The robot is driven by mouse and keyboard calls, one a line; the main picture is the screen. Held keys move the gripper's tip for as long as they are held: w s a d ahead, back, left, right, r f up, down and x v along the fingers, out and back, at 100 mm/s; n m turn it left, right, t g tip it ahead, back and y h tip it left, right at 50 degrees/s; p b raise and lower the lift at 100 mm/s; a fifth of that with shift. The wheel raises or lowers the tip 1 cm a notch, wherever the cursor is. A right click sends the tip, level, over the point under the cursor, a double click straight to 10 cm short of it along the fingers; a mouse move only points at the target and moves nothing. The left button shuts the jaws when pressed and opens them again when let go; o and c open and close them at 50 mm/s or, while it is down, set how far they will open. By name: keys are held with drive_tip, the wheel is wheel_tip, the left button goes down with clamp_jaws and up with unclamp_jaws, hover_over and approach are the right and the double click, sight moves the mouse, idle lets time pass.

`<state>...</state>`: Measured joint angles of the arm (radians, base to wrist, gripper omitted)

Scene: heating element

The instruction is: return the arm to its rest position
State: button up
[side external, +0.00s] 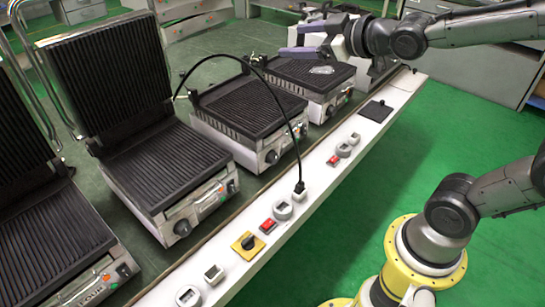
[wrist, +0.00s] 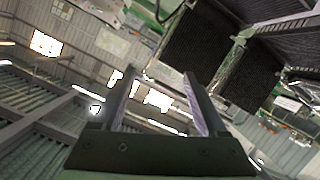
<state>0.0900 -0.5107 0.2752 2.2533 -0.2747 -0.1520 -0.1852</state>
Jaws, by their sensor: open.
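My gripper (side external: 291,41) is at the upper right of the side view, raised around the far end of the row of grills, with its purple-grey fingers pointing left. In the wrist view my gripper (wrist: 158,80) has its two fingers spread apart with nothing between them. Beyond the fingertips the wrist view shows a tilted scene of ceiling beams, bright lights and dark ribbed grill plates (wrist: 195,45).
Several contact grills, such as the open one (side external: 165,165) at left, stand along the bench. A small silvery item (side external: 321,70) lies on a far grill plate (side external: 300,75). A black cable (side external: 285,110) arches to a socket on the white ledge (side external: 325,185). Green floor lies right.

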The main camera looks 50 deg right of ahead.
drive_tip(key=s+a+f+m+g, duration=0.1)
drive_tip(key=s+f+g, duration=0.3)
drive_tip(key=s, duration=0.6)
drive_tip(key=s+a+f+m+g, duration=0.1)
drive_tip(key=s+f+m+g, duration=0.2)
drive_tip(key=s, duration=0.8)
wheel_tip(320, 180, down, 4)
drive_tip(key=shift+s+a+f+m+g+y, duration=0.1)
drive_tip(key=shift+s+a+m+g+y, duration=0.25)
drive_tip(key=shift+g, duration=0.65)
drive_tip(key=shift+w+d, duration=0.1)
